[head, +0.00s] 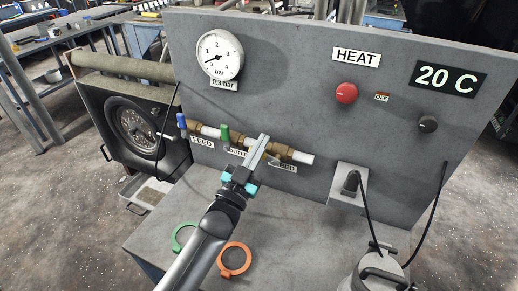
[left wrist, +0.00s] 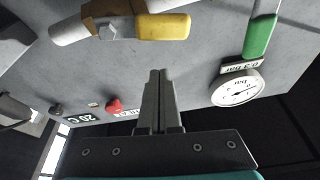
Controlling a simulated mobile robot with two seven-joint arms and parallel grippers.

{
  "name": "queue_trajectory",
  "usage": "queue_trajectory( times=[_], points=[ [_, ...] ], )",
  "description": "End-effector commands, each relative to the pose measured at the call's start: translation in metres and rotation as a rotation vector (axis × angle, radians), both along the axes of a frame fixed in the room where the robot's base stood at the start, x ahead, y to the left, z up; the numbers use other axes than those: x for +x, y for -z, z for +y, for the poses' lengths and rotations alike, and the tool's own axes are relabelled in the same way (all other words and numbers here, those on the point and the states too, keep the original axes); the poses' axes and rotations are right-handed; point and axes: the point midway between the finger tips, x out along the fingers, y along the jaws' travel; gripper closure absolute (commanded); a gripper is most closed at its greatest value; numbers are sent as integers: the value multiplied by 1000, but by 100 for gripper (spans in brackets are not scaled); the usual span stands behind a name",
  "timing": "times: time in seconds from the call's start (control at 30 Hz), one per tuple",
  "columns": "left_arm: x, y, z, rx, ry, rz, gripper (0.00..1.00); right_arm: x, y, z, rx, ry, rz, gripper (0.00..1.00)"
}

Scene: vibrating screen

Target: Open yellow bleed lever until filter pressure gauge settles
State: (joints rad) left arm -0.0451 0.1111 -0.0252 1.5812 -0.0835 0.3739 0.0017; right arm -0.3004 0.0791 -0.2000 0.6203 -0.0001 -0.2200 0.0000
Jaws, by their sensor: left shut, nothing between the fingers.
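The pressure gauge (head: 220,55) is on the upright grey panel, its needle near the low end and the plate (head: 224,85) below it reading 0.3 bar. It also shows in the left wrist view (left wrist: 237,88). The yellow bleed lever (left wrist: 164,26) shows in the left wrist view on a brass valve (left wrist: 110,15); in the head view my gripper mostly hides it. My left gripper (head: 263,138) is shut and empty in front of the bleed valve. In the left wrist view its fingertips (left wrist: 162,73) appear just short of the yellow lever; contact cannot be told.
On the same pipe are a blue feed lever (head: 182,124) and a green lever (head: 225,134). A red knob (head: 346,93) and a 20 C display (head: 445,77) are on the panel. Green (head: 183,238) and orange (head: 234,260) rings lie on the bench. A lidded metal vessel (head: 378,272) stands front right.

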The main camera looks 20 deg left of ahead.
Motion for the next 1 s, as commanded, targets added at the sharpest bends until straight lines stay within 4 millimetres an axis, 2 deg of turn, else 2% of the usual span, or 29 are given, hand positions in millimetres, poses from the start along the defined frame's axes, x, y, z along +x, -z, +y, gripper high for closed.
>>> queue_trajectory(
  times=[0.03, 0.3, 0.5, 0.7, 1.0],
  points=[
    [-5, -2, 1, 0, 0, 4, 100, -1, -4, 0, 0, 0, 1, 50],
    [-54, 18, 7, 1, 0, 3, 100, -1, 4, -1, 0, 0, 2, 50],
    [-80, 27, 10, 1, 0, 3, 100, 1, 6, 0, 0, 0, -1, 50],
    [-92, 30, 12, 1, 1, -1, 100, 1, 7, 0, 0, 0, -1, 50],
    [-94, 30, 12, 1, 1, 0, 100, 5, 7, 0, 1, 0, -7, 50]
  ],
)
